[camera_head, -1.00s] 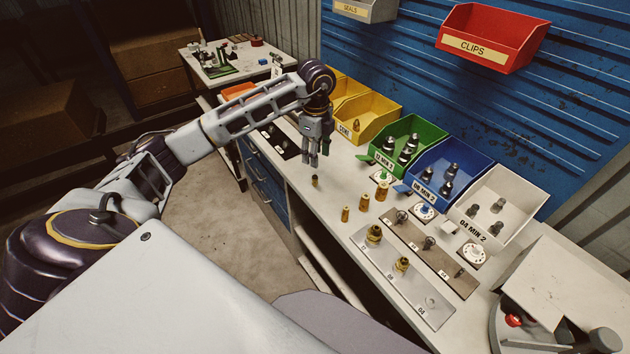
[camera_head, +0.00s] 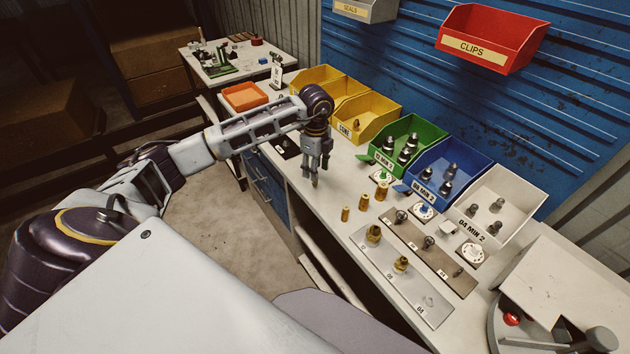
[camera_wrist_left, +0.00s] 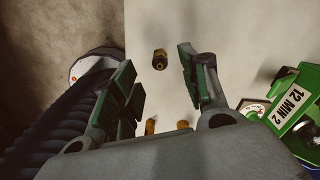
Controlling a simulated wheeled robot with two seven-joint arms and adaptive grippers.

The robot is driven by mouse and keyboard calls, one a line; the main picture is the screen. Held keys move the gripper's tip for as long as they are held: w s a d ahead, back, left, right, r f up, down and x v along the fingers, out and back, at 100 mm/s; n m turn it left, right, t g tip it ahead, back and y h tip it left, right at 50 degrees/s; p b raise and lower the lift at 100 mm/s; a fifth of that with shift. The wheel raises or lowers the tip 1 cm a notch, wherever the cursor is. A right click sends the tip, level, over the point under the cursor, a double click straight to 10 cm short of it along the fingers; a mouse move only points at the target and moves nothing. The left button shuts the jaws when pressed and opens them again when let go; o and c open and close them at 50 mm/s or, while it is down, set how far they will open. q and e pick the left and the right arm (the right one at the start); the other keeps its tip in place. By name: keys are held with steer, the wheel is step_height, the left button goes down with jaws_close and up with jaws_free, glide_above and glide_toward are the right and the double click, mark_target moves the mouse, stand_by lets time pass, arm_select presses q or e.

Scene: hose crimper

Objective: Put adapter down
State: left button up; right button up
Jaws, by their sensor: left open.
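A small brass adapter (camera_head: 315,182) stands on the pale bench top, near its front edge. My left gripper (camera_head: 317,168) points down just over it, and its fingers hide part of the adapter in the head view. In the left wrist view the fingers (camera_wrist_left: 160,85) are spread apart, and the adapter (camera_wrist_left: 160,60) shows in the gap toward their tips, touching neither finger. My right gripper is in no view.
Several other brass fittings (camera_head: 363,202) stand to the right on the bench. Labelled plates (camera_head: 405,275) hold fittings at the front. Yellow, green (camera_head: 410,140), blue and white bins line the back. A red clips bin (camera_head: 490,35) hangs on the wall.

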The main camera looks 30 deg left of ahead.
arm_select(q)
steer(key=shift+a+f+p, duration=0.15)
steer(key=shift+f+p, duration=0.35)
steer(key=shift+f, duration=1.9)
steer(key=shift+c, duration=0.2)
jaws_close()
